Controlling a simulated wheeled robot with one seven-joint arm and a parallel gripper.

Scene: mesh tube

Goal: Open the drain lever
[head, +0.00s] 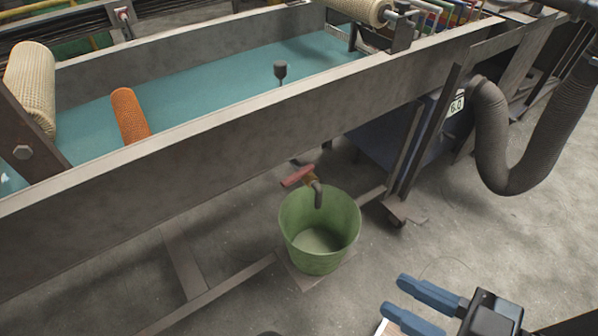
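The drain lever (298,176) is a red handle on a short grey tap below the side wall of a long metal trough. The tap's spout (318,194) points down over a green bucket (320,238) on the floor. My gripper (408,300) shows at the bottom right, with two blue fingers spread apart and nothing visible between them. It is to the right of and nearer than the bucket, apart from the lever.
The trough (210,147) holds blue-green liquid and mesh rollers, one of them orange (129,115). A metal leg with a caster (404,212) stands right of the bucket. A ribbed grey hose (497,150) hangs at right. Floor before the bucket is mostly clear.

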